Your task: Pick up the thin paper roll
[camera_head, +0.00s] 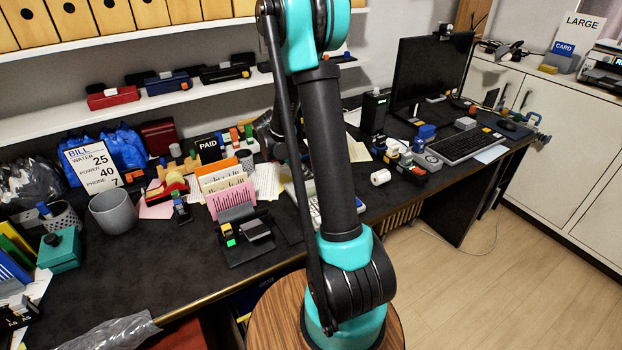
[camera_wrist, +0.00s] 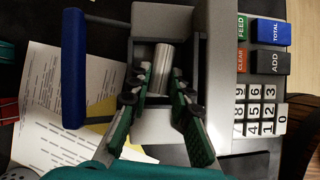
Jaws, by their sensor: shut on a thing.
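The thin paper roll (camera_wrist: 162,66) is a pale, narrow cylinder in the wrist view. It stands out within the dark recess of a grey adding machine (camera_wrist: 185,20). My gripper (camera_wrist: 157,82) has its green-padded fingers on either side of the roll, shut on it. The roll's lower end is partly hidden by the fingers. In the head view my arm covers most of the machine, and I cannot make out the fingertips or this roll there.
The machine's number keys (camera_wrist: 260,108) lie right of my fingers, and a blue-handled lever (camera_wrist: 75,68) lies left. Printed paper (camera_wrist: 50,125) lies beside it. A wider white roll (camera_head: 380,177) lies on the dark desk (camera_head: 150,265). A pink-fronted card holder (camera_head: 232,200) stands left of my arm.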

